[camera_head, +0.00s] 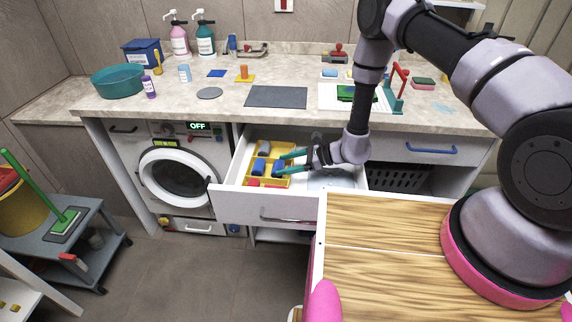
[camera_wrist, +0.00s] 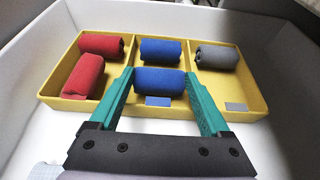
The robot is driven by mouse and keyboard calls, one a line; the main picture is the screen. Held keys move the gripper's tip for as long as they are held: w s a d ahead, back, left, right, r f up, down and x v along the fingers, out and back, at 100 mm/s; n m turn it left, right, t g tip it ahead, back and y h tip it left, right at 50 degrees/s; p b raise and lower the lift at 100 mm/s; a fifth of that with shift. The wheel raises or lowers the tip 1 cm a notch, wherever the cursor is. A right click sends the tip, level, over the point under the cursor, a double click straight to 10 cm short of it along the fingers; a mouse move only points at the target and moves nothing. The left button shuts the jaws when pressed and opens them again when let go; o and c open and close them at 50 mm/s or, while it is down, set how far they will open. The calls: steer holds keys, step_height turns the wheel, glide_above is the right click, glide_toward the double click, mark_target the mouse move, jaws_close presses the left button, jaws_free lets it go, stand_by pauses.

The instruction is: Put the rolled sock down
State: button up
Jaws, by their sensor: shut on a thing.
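My gripper (camera_wrist: 158,76) has its two teal fingers shut on a blue rolled sock (camera_wrist: 160,85). The sock is in the front part of the middle compartment of a yellow tray (camera_wrist: 66,104); I cannot tell if it touches the floor. Behind it lies another blue rolled sock (camera_wrist: 161,51). Two red rolled socks (camera_wrist: 101,45) lie in the left compartment. One grey rolled sock (camera_wrist: 218,58) lies at the back of the right compartment. In the head view my gripper (camera_head: 281,165) reaches into the open drawer from the right.
The tray sits in the left of an open white drawer (camera_head: 240,206) under the counter (camera_head: 220,110). Small blue and grey label patches (camera_wrist: 158,101) show at the tray's front. A washing machine (camera_head: 180,175) stands left of the drawer. A wooden top (camera_head: 380,270) is in front.

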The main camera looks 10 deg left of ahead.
steer(key=o, duration=1.1)
steer(key=shift+f, duration=0.1)
steer(key=shift+o, duration=0.2)
steer(key=shift+d+r, duration=0.15)
steer(key=shift+r, duration=0.05)
steer(key=v, duration=1.1)
steer(key=shift+d, duration=0.35)
